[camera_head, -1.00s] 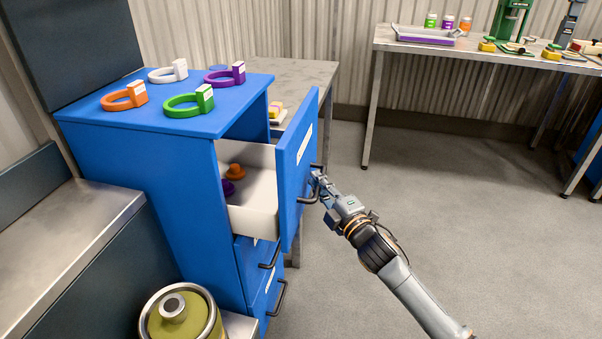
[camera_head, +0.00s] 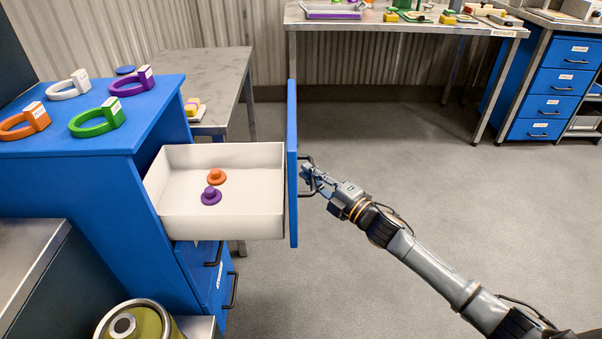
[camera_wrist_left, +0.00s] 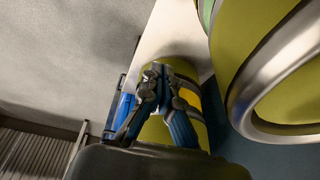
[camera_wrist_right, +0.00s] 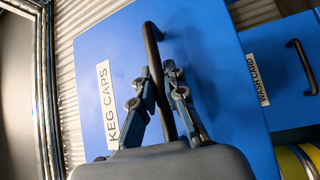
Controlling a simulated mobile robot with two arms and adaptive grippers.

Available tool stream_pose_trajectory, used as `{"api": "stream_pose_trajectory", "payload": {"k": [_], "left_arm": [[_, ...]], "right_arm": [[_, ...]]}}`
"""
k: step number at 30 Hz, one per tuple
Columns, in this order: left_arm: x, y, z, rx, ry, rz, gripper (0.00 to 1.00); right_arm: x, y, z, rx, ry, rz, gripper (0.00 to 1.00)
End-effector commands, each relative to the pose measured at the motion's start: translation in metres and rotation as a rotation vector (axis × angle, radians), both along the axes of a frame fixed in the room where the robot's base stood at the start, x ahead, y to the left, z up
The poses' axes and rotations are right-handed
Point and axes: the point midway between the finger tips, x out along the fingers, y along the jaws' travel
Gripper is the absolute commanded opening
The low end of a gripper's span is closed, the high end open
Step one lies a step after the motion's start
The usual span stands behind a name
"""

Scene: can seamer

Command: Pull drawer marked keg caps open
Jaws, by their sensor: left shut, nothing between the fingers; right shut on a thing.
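The top drawer (camera_head: 222,210) of the blue cabinet stands well out, with a white inside and a blue front (camera_head: 292,165). An orange cap (camera_head: 216,176) and a purple cap (camera_head: 211,196) lie in it. In the right wrist view the drawer front (camera_wrist_right: 95,60) bears the label "KEG CAPS". My right gripper (camera_head: 306,176) is shut on the drawer's black handle (camera_wrist_right: 153,45); its fingers (camera_wrist_right: 160,85) sit on both sides of the bar. My left gripper (camera_wrist_left: 155,75) is shut and empty, in front of an olive-green cylinder, and is not in the head view.
On the cabinet top (camera_head: 60,145) lie orange, green, white and purple rings. Below are more drawers, one labelled "WASH CARD" (camera_wrist_right: 258,80). An olive keg (camera_head: 138,325) stands at lower left. A grey table (camera_head: 215,75) is behind. Floor to the right is clear.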

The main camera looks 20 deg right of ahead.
Motion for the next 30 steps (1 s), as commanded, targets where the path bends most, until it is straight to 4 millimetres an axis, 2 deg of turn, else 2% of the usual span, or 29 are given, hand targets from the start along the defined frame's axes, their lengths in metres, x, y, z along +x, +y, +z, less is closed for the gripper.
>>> {"api": "stream_pose_trajectory", "payload": {"k": [11,12,15,25,30], "left_arm": [[0.0,0.0,-0.001,0.0,0.001,0.0,0.0],[0.0,0.0,-0.001,0.0,0.001,0.0,0.0],[0.0,0.0,-0.001,0.0,0.001,0.0,0.0],[0.0,-0.001,0.0,-0.001,0.0,-0.001,0.0],[0.0,0.0,0.0,-0.001,0.0,-0.001,0.0]], "right_arm": [[-0.001,-0.002,-0.001,-0.001,0.002,-0.001,0.0],[0.0,-0.001,-0.001,-0.001,0.002,-0.001,0.2],[0.0,-0.001,-0.001,-0.001,0.002,-0.001,0.36],[-0.003,-0.002,-0.001,0.0,0.001,0.0,0.36],[-0.021,-0.01,-0.005,0.0,0.003,0.001,0.36]]}}
